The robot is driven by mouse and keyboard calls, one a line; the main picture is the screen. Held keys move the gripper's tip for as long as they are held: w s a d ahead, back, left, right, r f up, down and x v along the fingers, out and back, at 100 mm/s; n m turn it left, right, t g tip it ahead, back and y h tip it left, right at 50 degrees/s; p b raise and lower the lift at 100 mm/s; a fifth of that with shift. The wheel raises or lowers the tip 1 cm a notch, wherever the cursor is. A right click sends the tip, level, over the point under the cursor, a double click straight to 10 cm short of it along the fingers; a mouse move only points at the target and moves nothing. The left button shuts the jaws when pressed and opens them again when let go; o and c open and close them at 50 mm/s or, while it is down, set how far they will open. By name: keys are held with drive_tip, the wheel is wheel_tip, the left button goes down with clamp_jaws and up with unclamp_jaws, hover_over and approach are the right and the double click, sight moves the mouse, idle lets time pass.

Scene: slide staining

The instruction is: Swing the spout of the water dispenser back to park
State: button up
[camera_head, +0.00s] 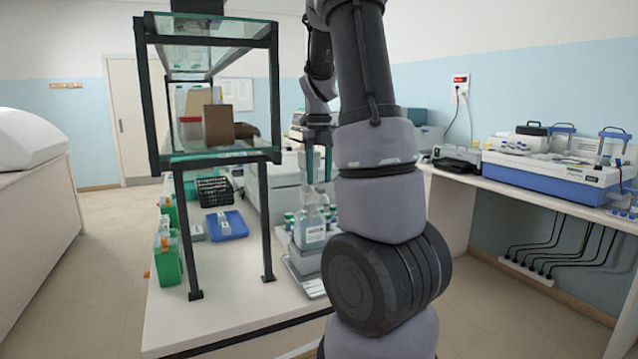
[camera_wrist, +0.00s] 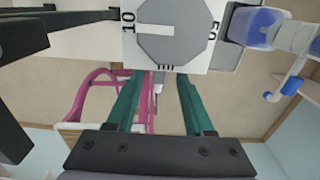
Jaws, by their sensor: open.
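Just beyond the fingertips is a grey octagonal head (camera_wrist: 172,30) with a pale bar, on a white plate marked with numbers. Which way the spout points is unclear in the head view, where my arm hides part of the area.
A dark shelf frame (camera_head: 272,225) with glass shelves stands close on the left. A blue tray (camera_head: 226,226) and a black basket (camera_head: 214,191) lie behind it. In the wrist view, a blue and white item (camera_wrist: 255,26) is at the upper right and pink tubing (camera_wrist: 85,92) at the left.

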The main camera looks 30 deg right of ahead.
sight(319, 187)
wheel_tip(319, 187, up, 8)
idle(0.7)
